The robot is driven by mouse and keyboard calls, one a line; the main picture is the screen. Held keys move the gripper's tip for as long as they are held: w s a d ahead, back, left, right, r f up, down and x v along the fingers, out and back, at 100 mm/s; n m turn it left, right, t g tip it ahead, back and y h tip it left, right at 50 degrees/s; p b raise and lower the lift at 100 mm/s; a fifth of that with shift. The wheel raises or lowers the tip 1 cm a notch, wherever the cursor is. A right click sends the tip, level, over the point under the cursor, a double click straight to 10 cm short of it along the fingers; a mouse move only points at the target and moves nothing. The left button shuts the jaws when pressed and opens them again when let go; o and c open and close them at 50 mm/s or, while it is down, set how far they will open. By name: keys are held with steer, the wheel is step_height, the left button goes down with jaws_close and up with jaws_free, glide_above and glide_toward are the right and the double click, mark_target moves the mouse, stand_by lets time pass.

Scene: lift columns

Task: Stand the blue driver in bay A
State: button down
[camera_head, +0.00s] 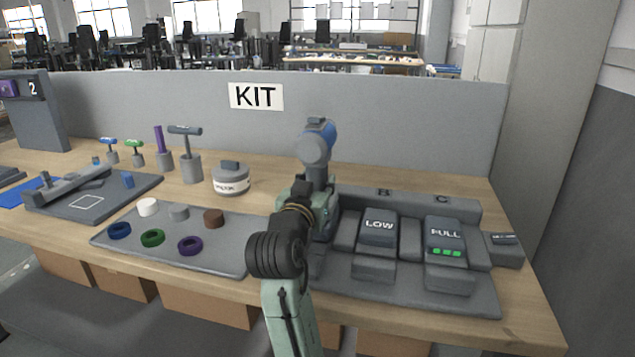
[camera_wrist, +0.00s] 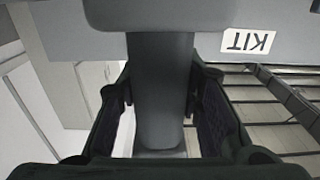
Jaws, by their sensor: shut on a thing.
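The blue driver (camera_head: 322,131) stands roughly upright at the left end of the grey dock (camera_head: 475,295), its blue and grey head on top. My gripper (camera_head: 316,192) is shut on its grey handle. In the wrist view the handle (camera_wrist: 160,85) runs between the two dark fingers of my gripper (camera_wrist: 160,112). Bay A is hidden behind my arm and gripper, at the left of bays B and C. I cannot tell whether the driver's foot touches the bay.
A LOW pack (camera_head: 379,228) sits in bay B and a FULL pack (camera_head: 445,238) with green lights in bay C. A small grey block (camera_head: 503,250) is at the right. A tray of coloured rings (camera_head: 110,243) and a round labelled pot (camera_head: 231,180) are left. A partition (camera_head: 400,120) stands behind.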

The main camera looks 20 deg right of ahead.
steer(key=shift+f+b, duration=0.3)
steer(key=shift+f, duration=0.05)
stand_by(0.8)
